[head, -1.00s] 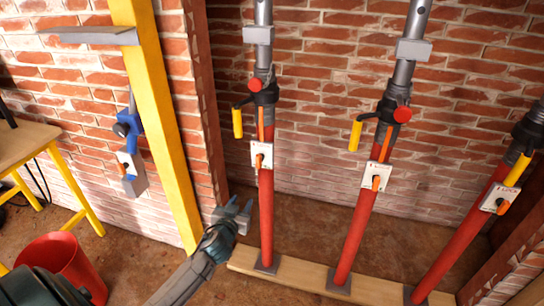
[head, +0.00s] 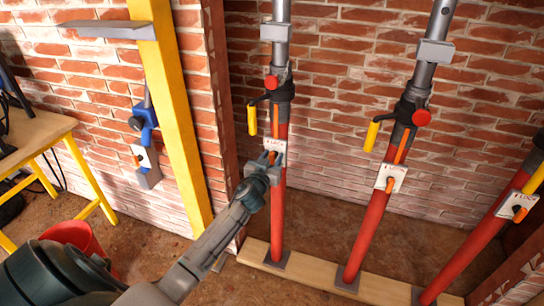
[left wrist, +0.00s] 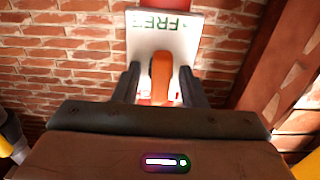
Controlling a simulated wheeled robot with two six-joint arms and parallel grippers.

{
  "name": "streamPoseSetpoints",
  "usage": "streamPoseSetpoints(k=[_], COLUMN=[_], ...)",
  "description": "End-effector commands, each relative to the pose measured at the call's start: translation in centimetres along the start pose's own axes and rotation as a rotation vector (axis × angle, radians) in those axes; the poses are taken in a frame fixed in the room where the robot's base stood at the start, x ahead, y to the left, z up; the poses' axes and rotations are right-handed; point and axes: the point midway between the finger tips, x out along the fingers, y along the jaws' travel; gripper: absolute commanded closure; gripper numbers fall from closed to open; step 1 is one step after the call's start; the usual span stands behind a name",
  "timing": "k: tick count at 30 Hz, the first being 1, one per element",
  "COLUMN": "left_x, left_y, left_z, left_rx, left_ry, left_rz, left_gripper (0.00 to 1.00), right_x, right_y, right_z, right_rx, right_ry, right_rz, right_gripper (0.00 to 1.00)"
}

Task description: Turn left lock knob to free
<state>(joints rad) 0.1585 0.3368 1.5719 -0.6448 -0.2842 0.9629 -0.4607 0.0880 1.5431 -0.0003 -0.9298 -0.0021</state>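The left red prop (head: 278,215) stands upright on the plank with a white lock plate (head: 274,145) on its front. In the left wrist view the plate (left wrist: 140,42) shows the green word FREE, and the orange knob (left wrist: 161,75) stands in front of it. My left gripper (left wrist: 158,82) is open, with one dark finger on each side of the knob and narrow gaps between. In the head view my left gripper (head: 269,160) covers most of this knob. My right gripper is in neither view.
Two more red props, the middle one (head: 368,230) and the right one (head: 465,255), carry similar plates and knobs. A yellow post (head: 178,120) with a grey shelf (head: 110,29) stands left. A red bucket (head: 75,235) is at lower left. Brick wall lies behind.

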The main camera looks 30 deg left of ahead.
Motion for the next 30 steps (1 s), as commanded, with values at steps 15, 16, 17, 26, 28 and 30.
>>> streamPoseSetpoints(k=[15,16,17,26,28,30], left_x=[0.24,0.24,0.24,0.23,0.23,0.24], left_y=[0.02,0.02,0.02,0.05,0.06,0.08], left_z=[-0.01,-0.01,0.00,0.01,0.02,0.02], left_rx=[0.000,0.000,0.000,0.053,0.088,0.132], left_ry=[0.001,0.001,0.001,0.001,0.001,0.001], left_rz=[0.001,0.001,0.001,0.000,0.000,0.000], left_gripper=[0.99,0.99,0.99,0.99,0.99,0.99], right_x=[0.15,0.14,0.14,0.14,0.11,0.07], right_y=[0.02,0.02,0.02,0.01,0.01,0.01], right_z=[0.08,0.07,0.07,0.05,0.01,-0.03], right_rx=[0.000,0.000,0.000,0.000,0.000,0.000], right_ry=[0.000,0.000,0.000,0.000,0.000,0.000], right_rz=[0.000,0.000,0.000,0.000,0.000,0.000], right_gripper=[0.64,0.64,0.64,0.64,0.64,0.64])
